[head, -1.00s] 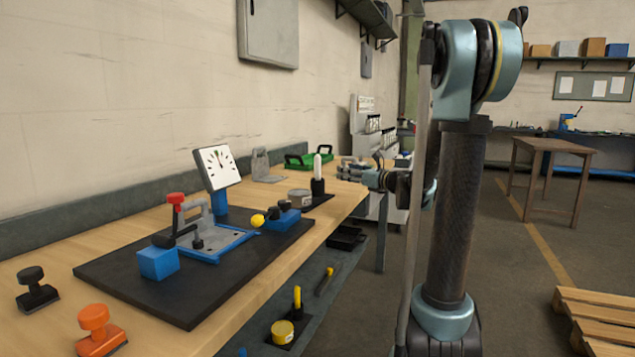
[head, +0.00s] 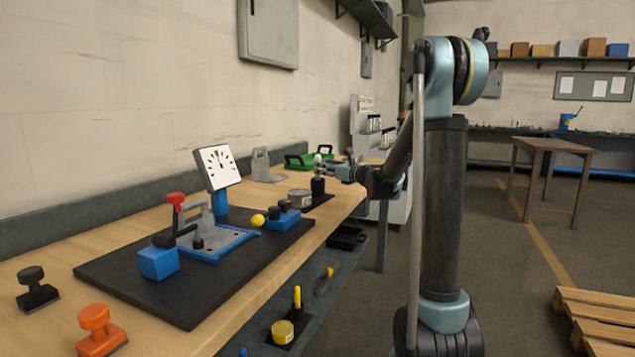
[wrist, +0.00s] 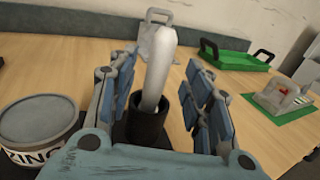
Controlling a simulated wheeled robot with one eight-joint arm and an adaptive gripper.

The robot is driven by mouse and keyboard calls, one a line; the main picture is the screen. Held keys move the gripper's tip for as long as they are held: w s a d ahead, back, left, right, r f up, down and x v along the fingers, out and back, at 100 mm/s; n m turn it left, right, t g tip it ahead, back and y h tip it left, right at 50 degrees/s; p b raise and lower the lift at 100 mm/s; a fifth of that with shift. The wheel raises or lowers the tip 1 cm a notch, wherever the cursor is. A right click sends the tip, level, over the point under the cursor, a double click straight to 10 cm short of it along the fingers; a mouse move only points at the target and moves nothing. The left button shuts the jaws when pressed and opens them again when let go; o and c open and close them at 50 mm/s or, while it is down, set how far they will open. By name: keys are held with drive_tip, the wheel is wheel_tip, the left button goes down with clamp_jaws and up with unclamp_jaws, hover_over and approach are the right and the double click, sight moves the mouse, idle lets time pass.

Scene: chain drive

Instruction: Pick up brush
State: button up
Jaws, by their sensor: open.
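The brush shows in the wrist view as a long white piece (wrist: 157,72) standing nearly upright in a black cup-shaped holder (wrist: 147,125). Its lower end is hidden in the holder. In the head view the holder (head: 318,186) stands on the far part of the bench, and my gripper hides part of the brush. My gripper (wrist: 160,62) is open, with its blue-padded fingers on either side of the white piece. Gaps show between the fingers and the brush.
A round tin (wrist: 38,122) stands close left of the holder. A green tray (wrist: 240,58) and a small grey fixture on a green mat (wrist: 282,97) lie to the right. A grey bracket (wrist: 158,42) stands behind. A gauge (head: 217,165) stands nearer on the bench.

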drive_tip(key=x, duration=0.4)
drive_tip(key=shift+w+a, duration=0.2)
drive_tip(key=shift+a, duration=0.05)
clamp_jaws()
drive_tip(key=shift+r, duration=0.1)
